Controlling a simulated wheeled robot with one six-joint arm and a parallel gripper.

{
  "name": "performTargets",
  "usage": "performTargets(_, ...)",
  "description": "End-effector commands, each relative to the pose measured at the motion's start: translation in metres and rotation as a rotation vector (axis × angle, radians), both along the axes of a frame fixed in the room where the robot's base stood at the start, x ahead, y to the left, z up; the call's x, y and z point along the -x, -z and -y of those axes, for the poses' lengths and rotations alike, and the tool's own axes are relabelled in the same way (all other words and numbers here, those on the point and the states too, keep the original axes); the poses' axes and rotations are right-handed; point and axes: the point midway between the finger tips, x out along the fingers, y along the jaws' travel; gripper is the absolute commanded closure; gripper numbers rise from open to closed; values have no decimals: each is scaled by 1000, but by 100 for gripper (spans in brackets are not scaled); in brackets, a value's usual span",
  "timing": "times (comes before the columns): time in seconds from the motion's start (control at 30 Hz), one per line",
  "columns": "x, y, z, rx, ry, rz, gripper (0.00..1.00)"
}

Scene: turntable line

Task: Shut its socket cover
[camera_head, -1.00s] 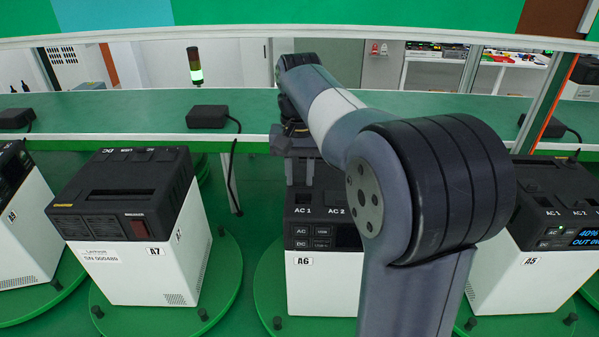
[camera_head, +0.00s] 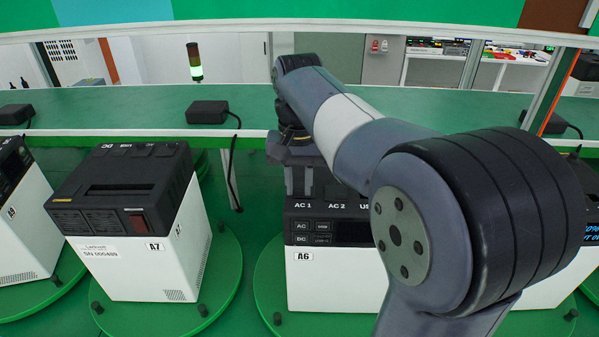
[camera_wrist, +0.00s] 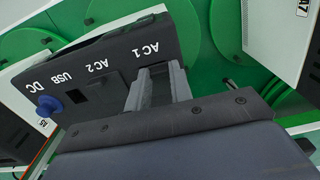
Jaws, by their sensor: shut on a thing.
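The power station A6 (camera_head: 340,278) stands upright on a green turntable, partly hidden behind my arm in the head view. Its dark top, labelled AC 1, AC 2, USB and DC, also shows in the wrist view (camera_wrist: 105,42). My gripper (camera_head: 301,192) points down at the top of A6, behind the AC 1 label. In the wrist view my gripper (camera_wrist: 157,90) has its fingers at the AC 1 position, shut on a dark part that looks like the AC 1 socket cover. The fingers mostly hide it. A blue knob (camera_wrist: 48,104) sits by DC.
Station A7 (camera_head: 130,225) stands left of A6, with a gap between them. Another station is mostly hidden behind my arm at right. Black adapters, such as one at centre left (camera_head: 207,112), lie on the green shelf (camera_head: 110,104) behind.

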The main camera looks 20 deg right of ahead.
Motion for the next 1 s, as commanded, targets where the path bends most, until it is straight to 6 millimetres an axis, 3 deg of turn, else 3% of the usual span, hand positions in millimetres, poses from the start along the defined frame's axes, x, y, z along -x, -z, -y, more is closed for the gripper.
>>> performTargets(0.13, 10, -1, -3, 0, 0, 2, 100)
performTargets(0.43, 12, 0, -4, -2, 0, -2, 100)
performTargets(0.47, 12, 0, -4, -2, 0, -3, 77)
performTargets(0.7, 11, 0, -4, 0, 0, -1, 57)
performTargets(1.0, 11, -3, -4, -1, 0, 1, 56)
